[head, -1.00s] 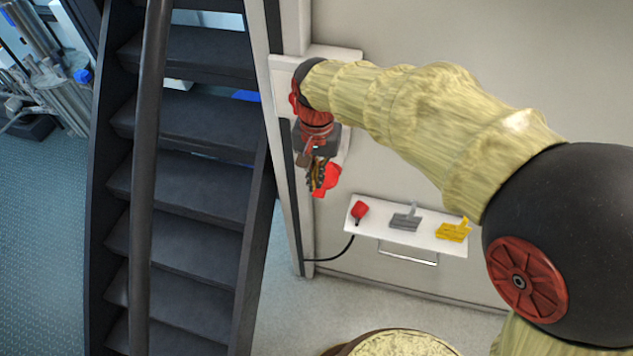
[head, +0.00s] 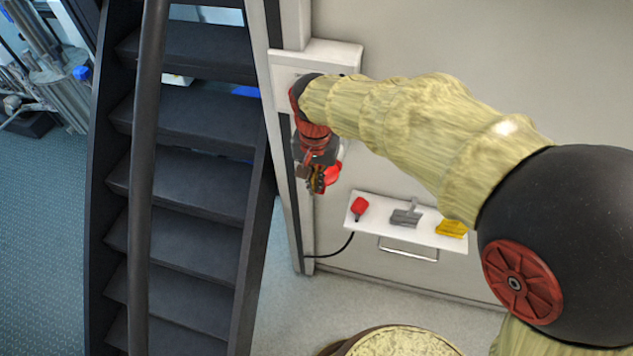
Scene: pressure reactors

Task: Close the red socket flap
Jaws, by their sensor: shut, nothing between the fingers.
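The red socket flap (head: 333,172) shows as a small red patch on the wall at the edge of the stairs, just right of my fingers. My gripper (head: 318,190) is shut and empty, pointing down in front of the flap and covering part of it. The fingers overlap the flap's left side in this view; I cannot tell whether they touch it. The socket behind is mostly hidden by my gripper and wrist, so the flap's exact angle is unclear.
Dark stairs with a handrail (head: 147,170) stand close on the left. A white box (head: 330,57) is above my wrist.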

